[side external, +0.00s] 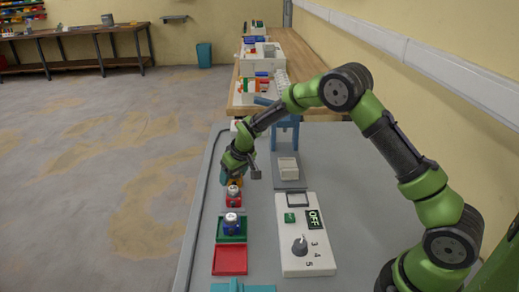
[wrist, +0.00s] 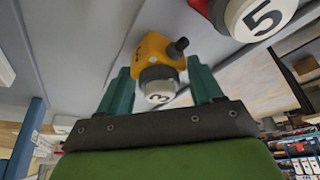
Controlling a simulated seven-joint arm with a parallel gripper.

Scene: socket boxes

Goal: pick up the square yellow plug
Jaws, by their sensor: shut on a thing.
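The yellow plug (wrist: 153,52) sits between the two green fingers of my gripper (wrist: 159,68) in the wrist view, with its round white end marked 3 toward the camera. My gripper is shut on it. In the side view a little of the yellow plug (side external: 236,181) shows under my gripper (side external: 229,179), just behind the red plug. The fingers hide most of it there. I cannot tell whether it touches the table.
A red plug (side external: 233,198) marked 5 stands close in front. A blue plug (side external: 232,225) stands in a green socket box (side external: 231,238), with a red box (side external: 230,261) before it. A white control panel (side external: 305,262) and a white block (side external: 288,168) are to the right.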

